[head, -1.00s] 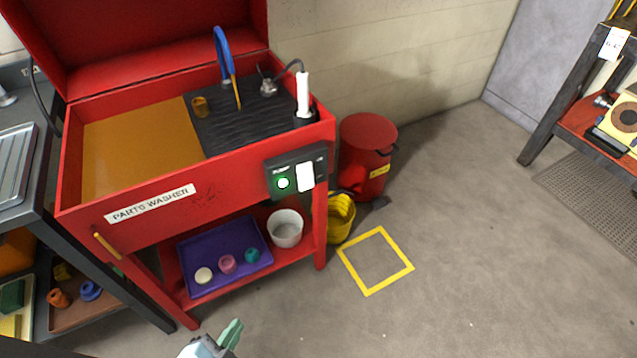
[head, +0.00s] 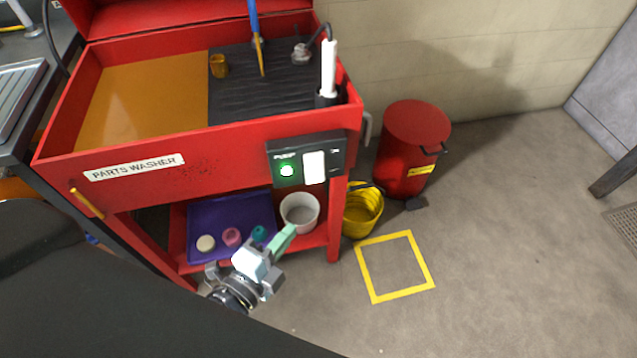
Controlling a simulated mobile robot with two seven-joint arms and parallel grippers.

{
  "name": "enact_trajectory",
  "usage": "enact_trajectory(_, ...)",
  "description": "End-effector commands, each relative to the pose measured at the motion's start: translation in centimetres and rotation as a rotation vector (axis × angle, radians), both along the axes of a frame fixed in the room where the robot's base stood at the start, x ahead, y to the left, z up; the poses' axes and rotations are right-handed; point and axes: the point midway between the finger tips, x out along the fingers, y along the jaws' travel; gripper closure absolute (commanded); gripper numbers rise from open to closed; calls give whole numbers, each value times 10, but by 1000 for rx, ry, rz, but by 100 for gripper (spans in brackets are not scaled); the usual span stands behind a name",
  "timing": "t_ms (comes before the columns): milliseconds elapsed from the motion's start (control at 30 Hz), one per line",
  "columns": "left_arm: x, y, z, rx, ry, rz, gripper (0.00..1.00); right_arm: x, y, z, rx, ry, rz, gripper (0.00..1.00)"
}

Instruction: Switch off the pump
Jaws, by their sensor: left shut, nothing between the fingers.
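The pump switch panel (head: 335,157) is a dark box on the front right of the red parts washer (head: 225,147). It has a lit green lamp (head: 287,171) under the word PUMP and a white rocker switch (head: 314,167) beside it. My left gripper (head: 287,235) is shut and empty, its pale green fingers pointing up and right. In the picture it lies below the panel, in front of the lower shelf, apart from the switch. My right gripper is not in view.
A white bucket (head: 299,212) and a purple tray (head: 206,218) with small parts stand on the washer's lower shelf. A yellow bucket (head: 362,213) and a red bin (head: 411,150) stand to the right. A yellow floor square (head: 417,292) is empty.

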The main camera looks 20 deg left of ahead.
Motion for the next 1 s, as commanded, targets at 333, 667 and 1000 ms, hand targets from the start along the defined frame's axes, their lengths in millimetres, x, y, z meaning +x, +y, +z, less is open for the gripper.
enact_trajectory(333, 1, 0, 1, 1, -1, -1, 100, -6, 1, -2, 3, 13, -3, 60)
enact_trajectory(667, 32, -6, -1, 1, -4, 0, 100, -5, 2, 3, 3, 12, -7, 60)
enact_trajectory(1000, 88, -17, -8, -1, -4, 0, 100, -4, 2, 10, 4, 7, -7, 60)
